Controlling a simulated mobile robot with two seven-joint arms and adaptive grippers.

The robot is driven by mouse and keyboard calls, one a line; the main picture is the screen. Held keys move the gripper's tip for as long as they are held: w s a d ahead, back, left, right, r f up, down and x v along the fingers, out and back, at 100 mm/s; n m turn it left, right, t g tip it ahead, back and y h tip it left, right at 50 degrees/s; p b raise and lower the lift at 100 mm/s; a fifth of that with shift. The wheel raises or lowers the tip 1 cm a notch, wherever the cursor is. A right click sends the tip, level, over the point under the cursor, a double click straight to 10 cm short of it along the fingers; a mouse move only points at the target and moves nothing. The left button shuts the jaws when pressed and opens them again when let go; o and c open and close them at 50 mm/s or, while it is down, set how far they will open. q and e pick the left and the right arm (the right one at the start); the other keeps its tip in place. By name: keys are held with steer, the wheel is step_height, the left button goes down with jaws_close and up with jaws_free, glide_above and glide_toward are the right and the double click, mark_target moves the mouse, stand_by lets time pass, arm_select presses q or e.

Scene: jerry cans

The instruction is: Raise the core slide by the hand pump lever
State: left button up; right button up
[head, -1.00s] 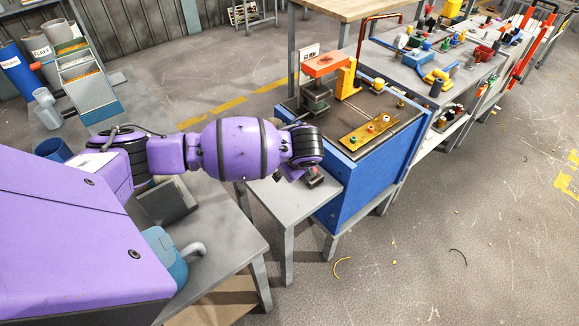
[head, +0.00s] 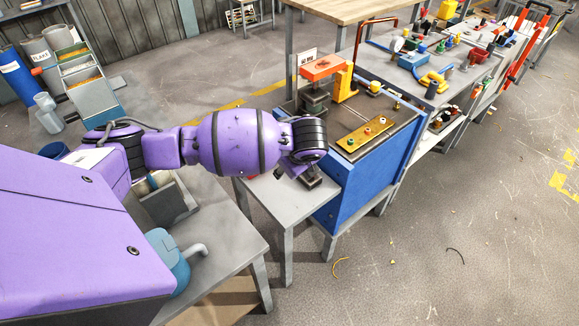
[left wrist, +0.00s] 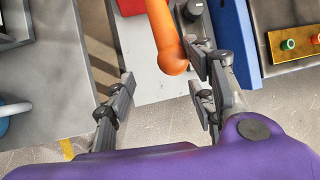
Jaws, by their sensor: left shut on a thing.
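The hand pump lever, an orange rounded bar (left wrist: 166,38), comes in from the top of the left wrist view. Its round end lies between the fingers of my left gripper (left wrist: 160,82), against the right finger. My left gripper is shut on it, though the fingers look wide apart from this angle. A red part (left wrist: 131,6), perhaps the pump body, shows beside the lever. In the head view my purple left arm hides the lever. An orange block (head: 322,67) on a dark stepped stand, perhaps the core slide, is on the blue cabinet. My right gripper is out of view.
The blue cabinet (head: 362,190) stands right of a small grey table (head: 285,212). A brass panel (head: 367,134) with coloured buttons and a yellow bracket (head: 345,82) are on its top. A black knob (left wrist: 192,10) is close to the lever. Floor to the right is mostly clear.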

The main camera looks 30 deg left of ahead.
arm_select(q)
step_height(320, 180, up, 7)
steer(key=s+p, duration=0.1)
steer(key=p, duration=0.3)
steer(key=shift+s+a+r, duration=0.2)
steer(key=shift+s+a, duration=0.1)
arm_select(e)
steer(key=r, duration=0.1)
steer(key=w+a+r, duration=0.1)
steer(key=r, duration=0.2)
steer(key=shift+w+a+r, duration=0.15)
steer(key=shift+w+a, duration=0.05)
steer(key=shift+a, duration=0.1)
arm_select(q)
steer(key=shift+p, duration=0.45)
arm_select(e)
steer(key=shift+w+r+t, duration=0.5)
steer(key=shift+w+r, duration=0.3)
